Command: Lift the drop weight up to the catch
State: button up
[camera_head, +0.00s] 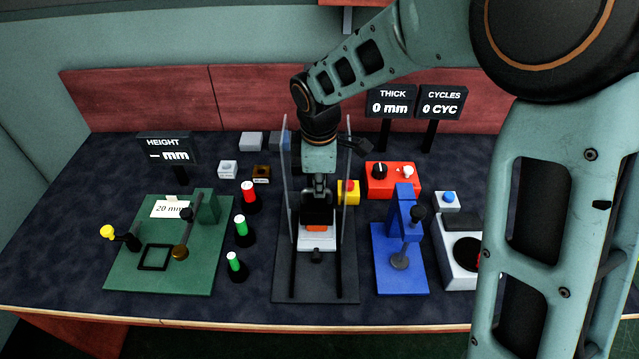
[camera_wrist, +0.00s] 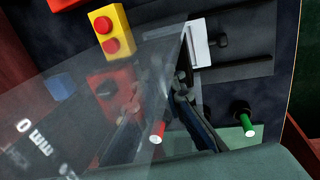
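A drop station with a dark base plate (camera_head: 315,290) and two upright clear panels (camera_head: 287,185) stands at the middle of the bench. My gripper (camera_head: 318,192) points down between the panels, above a white block (camera_head: 304,245) with an orange piece (camera_head: 317,228) on it. A black block (camera_head: 317,215) sits right below my fingers; it looks like the drop weight, but I cannot tell whether I grip it. In the wrist view, my fingers (camera_wrist: 165,105) show partly through a clear panel, near the white block (camera_wrist: 198,45). The catch is not clearly visible.
A green height fixture (camera_head: 190,270) stands left and a blue press (camera_head: 400,265) right. A red control box (camera_head: 392,182) and a yellow button box (camera_head: 348,192) stand close to the right panel. Several coloured posts (camera_head: 240,225) stand left of it.

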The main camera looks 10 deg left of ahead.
grip_shut()
jog(key=shift+w+r+p, duration=0.1)
jog(key=shift+r+p, duration=0.35)
jog(key=shift+r, duration=0.1)
notch_tip(320, 180, up, 18)
jog(key=p, duration=1.2)
jog(key=shift+f, duration=0.25)
jog(key=shift+w+a, duration=0.1)
jog(key=shift+r, duration=0.1)
jog(key=o, duration=0.6)
grip_release()
jog(key=shift+s, duration=0.2)
jog(key=shift+f, duration=0.2)
